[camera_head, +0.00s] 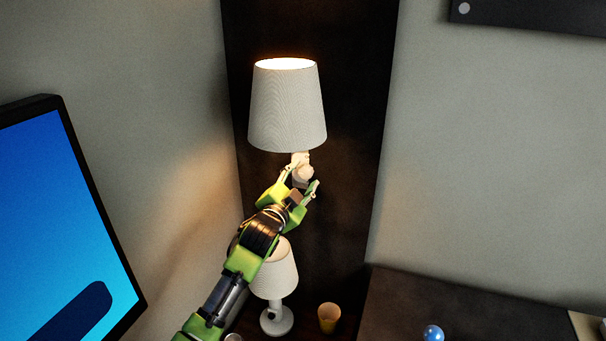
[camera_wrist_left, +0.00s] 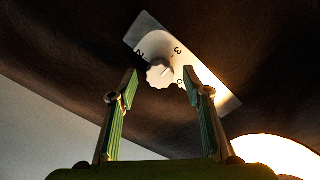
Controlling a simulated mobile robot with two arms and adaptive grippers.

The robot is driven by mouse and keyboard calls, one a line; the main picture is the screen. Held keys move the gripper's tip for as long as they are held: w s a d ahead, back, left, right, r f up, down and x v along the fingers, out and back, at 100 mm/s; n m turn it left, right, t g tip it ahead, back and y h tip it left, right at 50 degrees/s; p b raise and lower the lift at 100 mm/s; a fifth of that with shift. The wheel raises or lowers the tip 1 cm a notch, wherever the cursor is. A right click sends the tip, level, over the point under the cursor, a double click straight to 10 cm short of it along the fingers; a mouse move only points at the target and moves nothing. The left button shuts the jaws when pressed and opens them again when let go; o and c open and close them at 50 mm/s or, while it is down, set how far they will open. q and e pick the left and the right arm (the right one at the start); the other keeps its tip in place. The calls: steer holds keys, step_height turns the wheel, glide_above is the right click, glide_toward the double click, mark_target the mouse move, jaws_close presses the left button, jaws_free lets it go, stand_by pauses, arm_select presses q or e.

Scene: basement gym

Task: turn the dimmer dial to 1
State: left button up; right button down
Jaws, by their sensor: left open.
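The dimmer dial (camera_wrist_left: 160,73) is a pale, scalloped knob on a light plate (camera_wrist_left: 147,29) in the left wrist view. Marks that look like 2, 3 and 0 show around it. I cannot make out a 1 or where the dial points. In the head view the dial (camera_head: 305,173) sits just below the lit wall lamp's shade (camera_head: 287,105). My left gripper (camera_head: 301,179) is open and reaches up to it. In the wrist view the fingers (camera_wrist_left: 162,84) stand apart on either side of the dial's lower part, with gaps; contact is not visible.
A second white lamp (camera_head: 275,282) stands below, partly behind my left arm. A blue ball (camera_head: 433,333) lies on the dark surface at lower right. A screen (camera_head: 60,220) is at left. Room right of the gripper is free.

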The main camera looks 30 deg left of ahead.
arm_select(q)
steer(key=shift+w, duration=0.25)
steer(key=c, duration=1.1)
